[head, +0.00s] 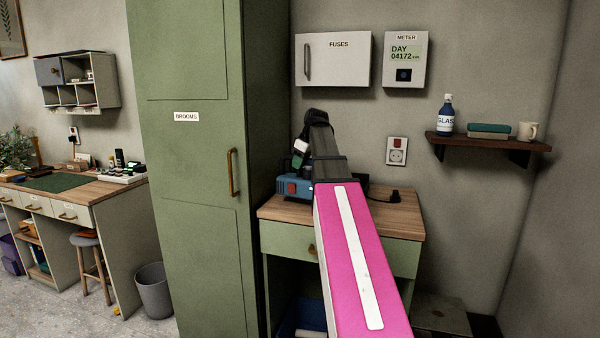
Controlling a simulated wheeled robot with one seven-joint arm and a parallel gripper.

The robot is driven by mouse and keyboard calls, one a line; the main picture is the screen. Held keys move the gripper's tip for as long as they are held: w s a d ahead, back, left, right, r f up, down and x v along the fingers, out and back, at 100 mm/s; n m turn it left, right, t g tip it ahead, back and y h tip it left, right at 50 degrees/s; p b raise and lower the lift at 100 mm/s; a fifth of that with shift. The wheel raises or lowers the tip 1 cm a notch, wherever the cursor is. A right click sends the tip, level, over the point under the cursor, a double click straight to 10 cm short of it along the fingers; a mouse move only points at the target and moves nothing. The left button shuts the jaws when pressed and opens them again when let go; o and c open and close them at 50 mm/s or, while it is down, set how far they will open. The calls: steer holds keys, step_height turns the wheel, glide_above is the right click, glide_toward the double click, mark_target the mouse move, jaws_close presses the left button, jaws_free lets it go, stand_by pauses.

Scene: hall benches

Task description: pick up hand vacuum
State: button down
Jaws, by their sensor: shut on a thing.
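A blue thing with a red patch, which I take for the hand vacuum (284,186), is at the back left of the small wood-topped bench. Its right part is hidden behind my pink arm. My gripper (297,164) hangs down from the dark wrist just above and at it. The gripper is small and partly hidden here, its fingertips not clear, but it is shut on the blue thing. I cannot tell whether the vacuum touches the bench top.
The small bench (408,216) has a black plug and cable (394,195) at its right. A tall green broom cupboard (196,170) stands close on the left. A shelf (488,144) with a blue bottle (447,117) and mug (527,131) is on the right wall.

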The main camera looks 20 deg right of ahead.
steer(key=shift+r, duration=5.75)
steer(key=shift+d, duration=0.15)
